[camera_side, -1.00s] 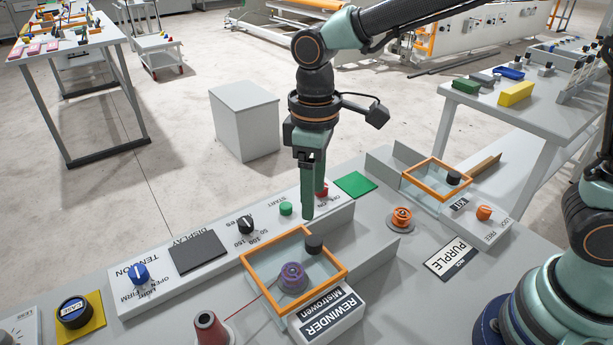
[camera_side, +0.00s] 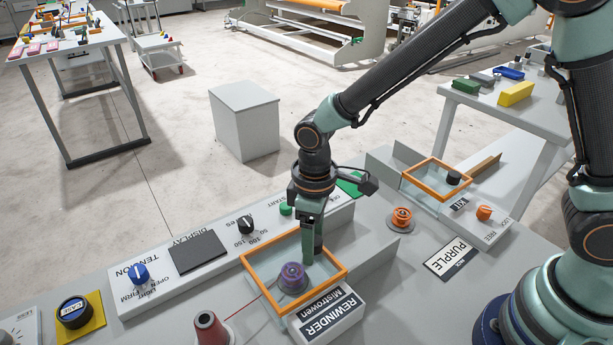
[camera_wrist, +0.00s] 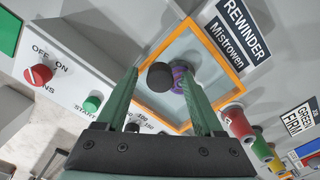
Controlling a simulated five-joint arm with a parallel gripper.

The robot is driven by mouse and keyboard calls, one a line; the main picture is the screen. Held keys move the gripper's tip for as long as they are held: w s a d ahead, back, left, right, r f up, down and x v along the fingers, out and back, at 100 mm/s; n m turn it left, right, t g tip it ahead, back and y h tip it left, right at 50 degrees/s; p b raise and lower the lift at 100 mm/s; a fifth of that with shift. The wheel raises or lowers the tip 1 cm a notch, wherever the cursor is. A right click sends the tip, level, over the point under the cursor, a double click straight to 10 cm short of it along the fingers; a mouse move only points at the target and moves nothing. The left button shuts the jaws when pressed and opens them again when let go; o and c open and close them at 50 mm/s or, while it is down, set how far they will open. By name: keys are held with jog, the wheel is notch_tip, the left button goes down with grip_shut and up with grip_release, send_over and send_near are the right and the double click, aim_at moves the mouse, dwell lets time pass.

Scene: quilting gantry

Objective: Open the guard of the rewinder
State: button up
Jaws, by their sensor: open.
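The rewinder guard is a clear lid with an orange frame (camera_side: 256,280), lying closed over a purple bobbin (camera_side: 292,278). It also shows in the wrist view (camera_wrist: 214,45). The guard's black round knob (camera_wrist: 160,77) is between my two green fingers in the wrist view; in the side view my gripper hides it. My gripper (camera_side: 309,261) is open, pointing down over the far right part of the guard, with a finger on each side of the knob. I cannot tell whether either finger touches it. The rewinder label (camera_side: 326,312) is beside the frame.
A grey upright panel (camera_side: 345,240) stands close behind the guard. The control strip has a green start button (camera_side: 286,209), a dark knob (camera_side: 245,224) and a blue tension knob (camera_side: 138,273). A second orange-framed guard (camera_side: 418,191) sits right. A red cone (camera_side: 207,328) stands in front.

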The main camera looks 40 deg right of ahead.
grip_shut()
dwell(1.3)
